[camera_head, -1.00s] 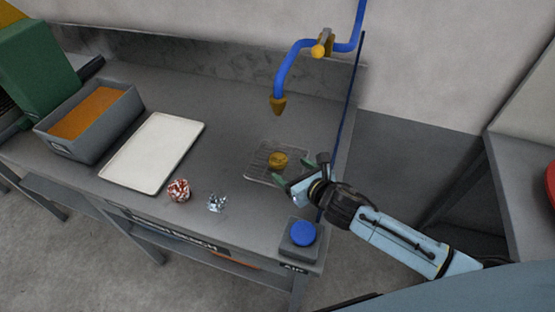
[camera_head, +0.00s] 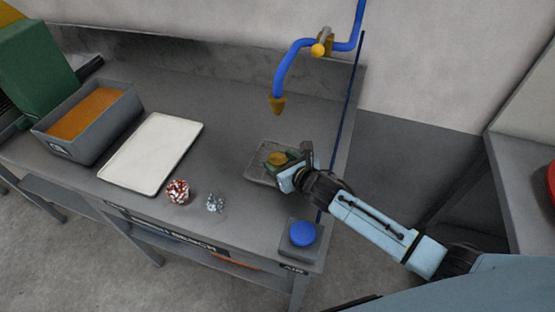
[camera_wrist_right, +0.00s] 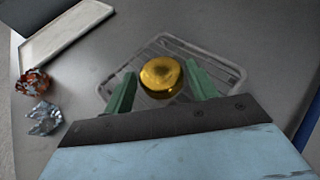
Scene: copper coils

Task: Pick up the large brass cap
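The large brass cap (camera_head: 276,158) is round and gold, on a wire rack (camera_head: 259,175) under the blue pipe's nozzle. In the right wrist view the brass cap (camera_wrist_right: 161,76) sits between the green fingertips of my right gripper (camera_wrist_right: 160,85). The fingers are spread, with a visible space on each side of the cap. In the head view my right gripper (camera_head: 282,162) is at the cap and partly covers it and the rack. Whether the fingers are level with the cap is hard to tell. My left gripper is not in view.
A blue pipe (camera_head: 288,72) with a brass nozzle hangs over the rack. A white tray (camera_head: 152,155), a red-and-white crumpled piece (camera_head: 178,191) and a silvery crumpled piece (camera_head: 214,203) lie to the left. A grey box with a blue button (camera_head: 302,233) stands at the front. A grey bin (camera_head: 90,125) is far left.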

